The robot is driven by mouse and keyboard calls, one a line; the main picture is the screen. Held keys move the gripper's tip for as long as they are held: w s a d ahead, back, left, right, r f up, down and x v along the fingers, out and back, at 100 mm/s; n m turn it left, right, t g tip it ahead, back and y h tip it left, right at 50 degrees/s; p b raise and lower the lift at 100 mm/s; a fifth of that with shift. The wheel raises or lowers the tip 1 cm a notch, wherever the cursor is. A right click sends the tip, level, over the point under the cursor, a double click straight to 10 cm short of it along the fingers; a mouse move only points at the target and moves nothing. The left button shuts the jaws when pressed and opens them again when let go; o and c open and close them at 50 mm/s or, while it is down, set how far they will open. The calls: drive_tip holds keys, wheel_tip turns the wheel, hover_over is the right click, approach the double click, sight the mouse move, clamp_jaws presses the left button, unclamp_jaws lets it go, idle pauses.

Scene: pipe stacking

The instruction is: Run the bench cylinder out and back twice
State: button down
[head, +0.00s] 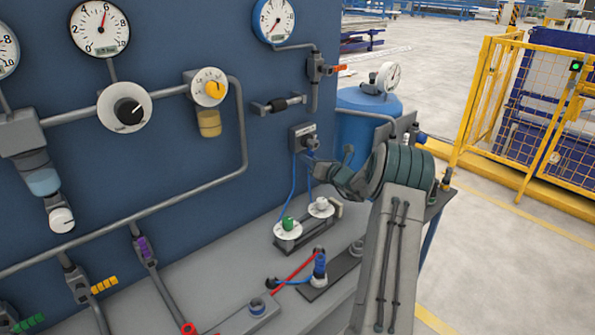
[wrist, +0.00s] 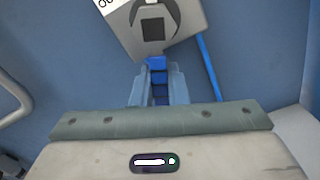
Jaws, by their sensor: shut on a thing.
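A small grey valve box (head: 302,132) sits on the blue wall panel, with two blue hoses hanging below it. In the wrist view the grey box (wrist: 185,20) shows a round grey collar with a dark square middle. My gripper (head: 317,163) reaches in from the right to the front of this box.
A base with green and white buttons (head: 288,225) stands on the bench under the box. A blue tank (head: 368,120) stands behind my arm. Gauges and pipes cover the panel at left. A yellow fence (head: 480,110) is at right, with open floor before it.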

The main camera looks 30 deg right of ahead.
drive_tip(key=shift+w+d+r+n+b, duration=0.2)
drive_tip(key=shift+d+n+b, duration=0.65)
drive_tip(key=shift+n+b, duration=1.55)
drive_tip(key=shift+w+d+r+n+b, duration=0.1)
drive_tip(key=shift+w+d+n+b, duration=0.15)
drive_tip(key=shift+d+n+b, duration=1.95)
drive_tip(key=shift+w+a+r+n+b, duration=0.1)
drive_tip(key=shift+w+a+n+b, duration=0.25)
drive_tip(key=shift+n+b, duration=2.2)
drive_tip(key=shift+s+r+m+b, duration=0.1)
drive_tip(key=shift+m+b, duration=0.75)
drive_tip(key=shift+b, duration=0.25)
drive_tip(key=c, duration=1.4)
unclamp_jaws()
drive_tip(key=shift+c, duration=0.2)
drive_tip(key=shift+s, duration=0.1)
drive_tip(key=v, duration=1.3)
drive_tip(key=shift+s+b, duration=0.3)
drive_tip(key=shift+s, duration=0.05)
